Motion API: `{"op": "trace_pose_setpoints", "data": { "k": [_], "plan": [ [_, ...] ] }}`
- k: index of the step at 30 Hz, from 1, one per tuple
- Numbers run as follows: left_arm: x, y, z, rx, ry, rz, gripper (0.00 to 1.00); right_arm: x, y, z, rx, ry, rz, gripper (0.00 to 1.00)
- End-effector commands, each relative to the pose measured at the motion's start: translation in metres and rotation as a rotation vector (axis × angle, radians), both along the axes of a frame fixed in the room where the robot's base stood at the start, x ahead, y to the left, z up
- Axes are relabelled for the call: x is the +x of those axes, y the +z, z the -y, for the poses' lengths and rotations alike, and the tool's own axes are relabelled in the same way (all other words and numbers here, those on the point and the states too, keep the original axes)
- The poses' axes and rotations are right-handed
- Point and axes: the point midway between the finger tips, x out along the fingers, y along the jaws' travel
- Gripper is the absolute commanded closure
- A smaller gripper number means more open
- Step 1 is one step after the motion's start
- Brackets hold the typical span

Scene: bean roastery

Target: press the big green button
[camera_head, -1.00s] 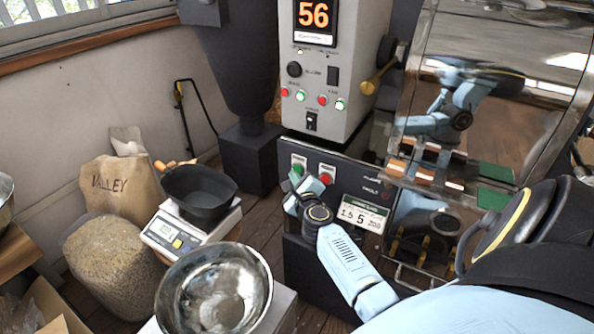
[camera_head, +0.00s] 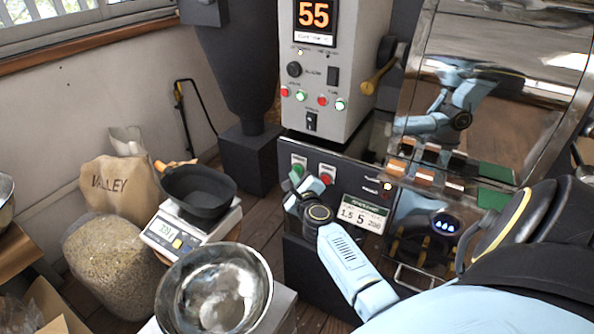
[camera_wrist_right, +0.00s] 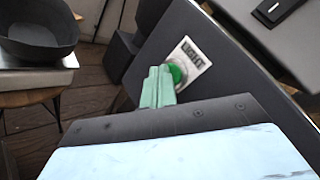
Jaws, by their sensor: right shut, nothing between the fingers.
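The big green button (camera_wrist_right: 176,74) sits under a white label on the dark front panel, and it also shows in the head view (camera_head: 298,169). A red button (camera_head: 327,179) is to its right. My right gripper (camera_wrist_right: 158,86) has pale green fingers, shut and empty. In the wrist view its tips lie at the lower left edge of the button and cover part of it. I cannot tell whether they touch it. In the head view the right gripper (camera_head: 295,182) is just below the button. My left gripper is not in view.
Above the panel stands a grey control box (camera_head: 320,75) with small red and green buttons and a display reading 55. To the left are a scale (camera_head: 165,238) with a black pan (camera_head: 200,192), a steel bowl (camera_head: 215,290) and a bean sack (camera_head: 110,265).

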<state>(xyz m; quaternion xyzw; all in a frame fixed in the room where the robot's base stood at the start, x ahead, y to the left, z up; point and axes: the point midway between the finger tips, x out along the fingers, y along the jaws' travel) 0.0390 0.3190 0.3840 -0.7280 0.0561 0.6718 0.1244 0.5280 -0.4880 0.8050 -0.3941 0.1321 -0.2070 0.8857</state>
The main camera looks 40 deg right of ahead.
Motion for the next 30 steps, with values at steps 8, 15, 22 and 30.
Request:
{"op": "trace_pose_setpoints", "data": {
  "k": [8,15,22,30],
  "plan": [
    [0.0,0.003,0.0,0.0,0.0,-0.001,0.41,-0.004,0.0,-0.012,0.0,0.0,0.0,1.0],
    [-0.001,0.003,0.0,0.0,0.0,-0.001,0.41,-0.004,0.0,-0.012,0.0,0.0,0.0,1.0],
    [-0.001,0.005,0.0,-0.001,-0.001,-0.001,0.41,-0.008,0.0,-0.027,0.003,0.0,-0.001,1.0],
    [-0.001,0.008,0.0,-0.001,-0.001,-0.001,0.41,-0.016,-0.001,-0.053,0.002,0.001,-0.001,1.0]
  ]
}}
